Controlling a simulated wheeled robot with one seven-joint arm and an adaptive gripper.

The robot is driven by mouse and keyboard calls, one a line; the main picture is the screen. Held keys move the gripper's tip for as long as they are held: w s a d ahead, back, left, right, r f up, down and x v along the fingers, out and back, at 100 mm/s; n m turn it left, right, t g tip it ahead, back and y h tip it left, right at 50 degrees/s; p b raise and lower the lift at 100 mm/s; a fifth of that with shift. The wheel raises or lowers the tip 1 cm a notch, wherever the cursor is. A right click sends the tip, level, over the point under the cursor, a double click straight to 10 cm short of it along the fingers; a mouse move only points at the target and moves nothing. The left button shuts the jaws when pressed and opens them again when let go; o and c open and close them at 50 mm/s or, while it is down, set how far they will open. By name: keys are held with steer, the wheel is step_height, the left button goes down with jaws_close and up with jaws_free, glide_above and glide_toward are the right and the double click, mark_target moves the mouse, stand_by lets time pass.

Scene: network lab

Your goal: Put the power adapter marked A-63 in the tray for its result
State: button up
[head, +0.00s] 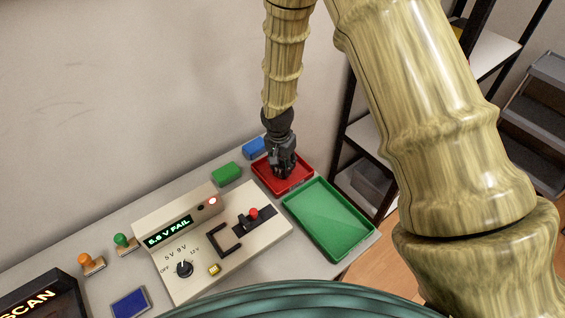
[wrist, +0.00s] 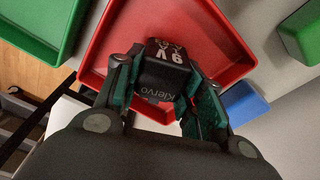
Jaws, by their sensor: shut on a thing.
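My gripper (head: 283,168) is over the red tray (head: 262,174) at the back right of the bench. In the wrist view my gripper (wrist: 160,88) is shut on a black power adapter (wrist: 168,72). The adapter has white lettering with "9V" and a brand name; I cannot read A-63 on it. It is inside the outline of the red tray (wrist: 205,30); I cannot tell whether it touches the floor. The green tray (head: 328,218) is empty, in front of the red one. The tester (head: 195,250) reads "5.6 V FAIL" with a red lamp lit.
A green block (head: 227,174) and a blue block (head: 254,148) stand behind and left of the red tray. Orange (head: 90,263) and green (head: 124,242) knobbed pieces, a blue pad (head: 130,304) and a SCAN screen (head: 35,300) are at left. Shelving stands to the right.

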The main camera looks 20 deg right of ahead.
mark_target(280, 165)
steer(key=o, duration=1.2)
steer(key=shift+f, duration=0.1)
step_height(280, 165, up, 12)
steer(key=s+a+b, duration=0.1)
steer(key=b, duration=0.1)
